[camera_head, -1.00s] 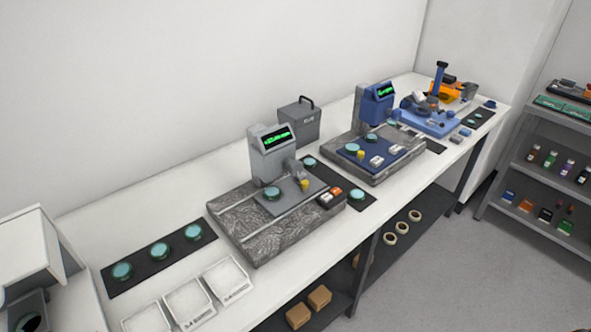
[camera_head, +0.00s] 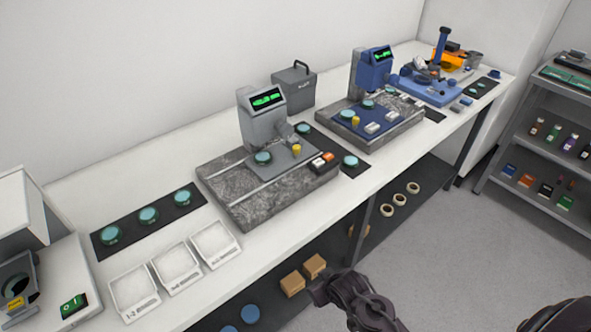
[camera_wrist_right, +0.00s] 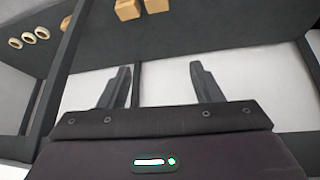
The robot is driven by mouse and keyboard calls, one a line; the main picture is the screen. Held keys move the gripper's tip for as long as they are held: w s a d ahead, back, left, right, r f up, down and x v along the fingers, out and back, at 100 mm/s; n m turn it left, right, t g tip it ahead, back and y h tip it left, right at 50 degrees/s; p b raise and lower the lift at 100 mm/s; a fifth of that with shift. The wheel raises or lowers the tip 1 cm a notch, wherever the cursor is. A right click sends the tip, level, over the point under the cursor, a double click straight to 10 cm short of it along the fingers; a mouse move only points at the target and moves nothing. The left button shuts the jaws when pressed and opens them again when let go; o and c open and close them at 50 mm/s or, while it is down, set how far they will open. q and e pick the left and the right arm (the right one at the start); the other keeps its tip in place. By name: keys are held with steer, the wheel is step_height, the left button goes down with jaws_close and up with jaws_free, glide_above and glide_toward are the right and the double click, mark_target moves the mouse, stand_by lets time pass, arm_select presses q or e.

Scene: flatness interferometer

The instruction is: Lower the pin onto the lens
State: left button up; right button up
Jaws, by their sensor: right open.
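A grey gauge (camera_head: 262,112) with a green display stands on a granite base (camera_head: 235,195) on the bench. A teal lens (camera_head: 263,158) lies on its grey plate, below and in front of the gauge head. The pin is too small to make out. A second, blue gauge (camera_head: 375,75) stands farther right, with a teal lens (camera_head: 367,104) by it. My right gripper shows in the right wrist view (camera_wrist_right: 160,88), open and empty, facing the area under the bench. In the head view a dark part of my arm is at the bottom. My left gripper is not in view.
Several lenses lie on a black mat (camera_head: 105,240) at left, behind white trays (camera_head: 133,287). Black and orange buttons (camera_head: 323,161) sit on the granite's right corner. A lower shelf holds boxes (camera_head: 292,283) and rings (camera_head: 400,198). A shelf rack (camera_head: 545,145) stands at right.

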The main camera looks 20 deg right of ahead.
mark_target(289, 132)
step_height(289, 132, up, 13)
steer(key=w+t, duration=0.2)
steer(key=w+r+t, duration=0.2)
steer(key=w+r, duration=0.1)
steer(key=w, duration=0.1)
steer(key=w+d+r+t+y, duration=0.1)
steer(key=w+r, duration=0.2)
steer(key=w, duration=0.1)
steer(key=w+r+n+t+y+b, duration=0.1)
steer(key=w+r+t, duration=0.1)
steer(key=w+r, duration=0.2)
steer(key=shift+d+t, duration=0.3)
steer(key=w+d+r+n+t+y, duration=0.1)
steer(key=w+d+r+t+y, duration=0.2)
steer(key=w+r, duration=0.4)
arm_select(q)
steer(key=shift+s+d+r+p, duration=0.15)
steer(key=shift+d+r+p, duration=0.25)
steer(key=shift+p, duration=0.55)
arm_select(e)
steer(key=shift+y, duration=0.4)
steer(key=w+a, duration=0.1)
steer(key=w, duration=0.1)
steer(key=w+a, duration=0.1)
steer(key=w, duration=0.1)
steer(key=w+a, duration=0.2)
steer(key=shift+w+r, duration=0.1)
steer(key=shift+r, duration=0.2)
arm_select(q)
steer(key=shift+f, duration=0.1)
